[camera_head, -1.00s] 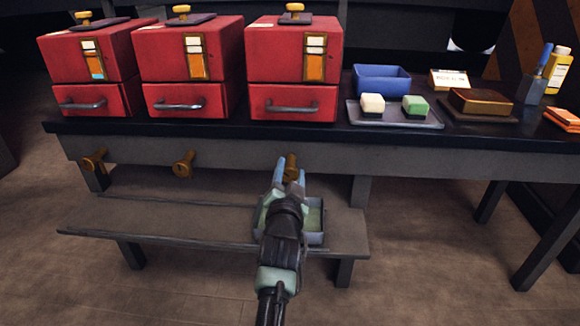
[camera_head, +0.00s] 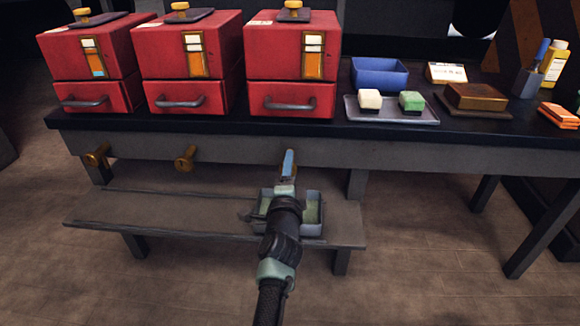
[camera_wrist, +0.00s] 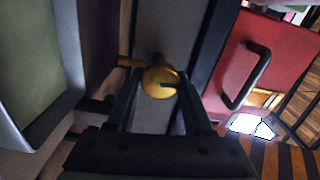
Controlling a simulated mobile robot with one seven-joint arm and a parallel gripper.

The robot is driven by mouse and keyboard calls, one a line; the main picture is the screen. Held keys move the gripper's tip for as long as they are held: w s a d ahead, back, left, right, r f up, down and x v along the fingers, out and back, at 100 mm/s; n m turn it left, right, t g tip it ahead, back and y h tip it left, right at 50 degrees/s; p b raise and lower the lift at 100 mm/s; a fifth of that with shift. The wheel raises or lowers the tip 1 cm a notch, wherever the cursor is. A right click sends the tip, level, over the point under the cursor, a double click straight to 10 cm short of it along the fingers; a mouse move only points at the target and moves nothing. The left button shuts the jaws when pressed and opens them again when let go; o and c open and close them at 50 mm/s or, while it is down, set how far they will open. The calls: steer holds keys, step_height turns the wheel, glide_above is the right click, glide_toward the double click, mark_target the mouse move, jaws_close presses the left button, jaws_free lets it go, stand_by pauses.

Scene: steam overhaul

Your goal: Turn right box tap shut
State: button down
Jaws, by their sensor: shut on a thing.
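Three red boxes stand in a row on the dark table, and the right box (camera_head: 291,62) has a drawer with a grey handle. The brass right tap (camera_wrist: 160,82) shows in the wrist view between my fingers, with a short arm sticking out to the upper left. My gripper (camera_head: 288,165) is shut on this tap at the table's front apron. In the head view the gripper is seen edge-on and hides the tap. The middle tap (camera_head: 186,158) and the left tap (camera_head: 97,156) stick out of the apron, free of the gripper.
A tray with green inside (camera_head: 313,212) sits on the low bench (camera_head: 160,216) below my gripper. On the table (camera_head: 410,140) to the right are a blue bin (camera_head: 379,74), a tray with two blocks, and a brown block (camera_head: 476,97). The floor in front is clear.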

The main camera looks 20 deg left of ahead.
steer(key=shift+f+m, duration=0.1)
steer(key=shift+m, duration=0.4)
steer(key=shift+c, duration=1.6)
jaws_free()
steer(key=shift+s, duration=0.15)
steer(key=p+v, duration=0.8)
steer(key=v, duration=0.4)
steer(key=shift+s, duration=0.35)
steer(key=shift+d, duration=0.1)
